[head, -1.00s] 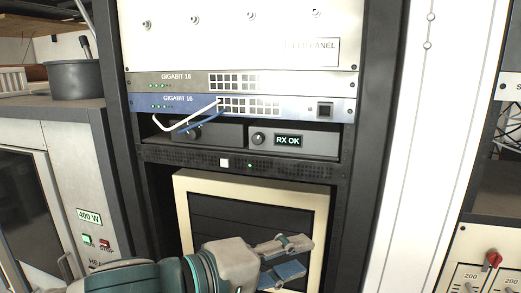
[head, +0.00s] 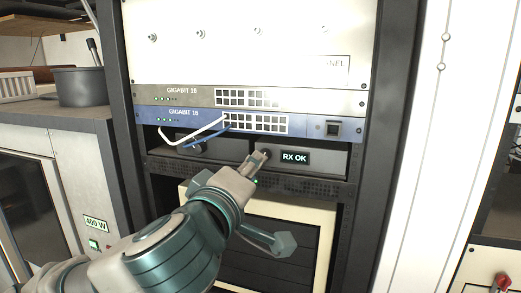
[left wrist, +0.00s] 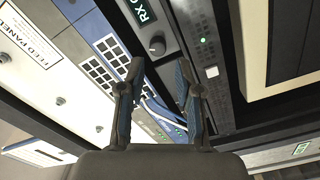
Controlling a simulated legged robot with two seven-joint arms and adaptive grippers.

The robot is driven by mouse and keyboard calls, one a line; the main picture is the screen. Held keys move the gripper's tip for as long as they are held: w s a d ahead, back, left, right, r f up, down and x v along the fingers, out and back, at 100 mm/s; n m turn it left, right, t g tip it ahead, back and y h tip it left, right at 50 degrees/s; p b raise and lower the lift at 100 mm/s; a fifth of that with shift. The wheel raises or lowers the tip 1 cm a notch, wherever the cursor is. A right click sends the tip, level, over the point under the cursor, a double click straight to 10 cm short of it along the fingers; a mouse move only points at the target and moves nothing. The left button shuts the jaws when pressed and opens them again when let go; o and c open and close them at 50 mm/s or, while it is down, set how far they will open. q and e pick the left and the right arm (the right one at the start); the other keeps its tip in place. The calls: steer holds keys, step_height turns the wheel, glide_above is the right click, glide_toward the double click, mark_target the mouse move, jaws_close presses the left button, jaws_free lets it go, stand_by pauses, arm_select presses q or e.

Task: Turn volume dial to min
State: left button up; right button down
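A small dark round dial (head: 266,153) sits on the rack unit with the lit "RX OK" display (head: 294,157). It is partly hidden by my left gripper in the head view. The dial shows clearly in the left wrist view (left wrist: 157,46), beside the display. My left gripper (head: 259,160) is in front of this unit, close to the dial. In the left wrist view its fingers (left wrist: 157,68) are apart with nothing held, and the dial appears just beyond the tips. Contact cannot be told. My right gripper is not in view.
White and blue cables (head: 200,133) loop from the blue Gigabit 16 switch (head: 190,120) in front of the neighbouring unit, which has another dark knob (head: 197,146). A perforated panel runs below. A cream-framed box (head: 325,235) stands lower down.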

arm_select(q)
steer(key=p+x, duration=0.1)
steer(key=x, duration=0.4)
steer(key=shift+w+d+p, duration=0.25)
steer(key=shift+p, duration=0.05)
jaws_close()
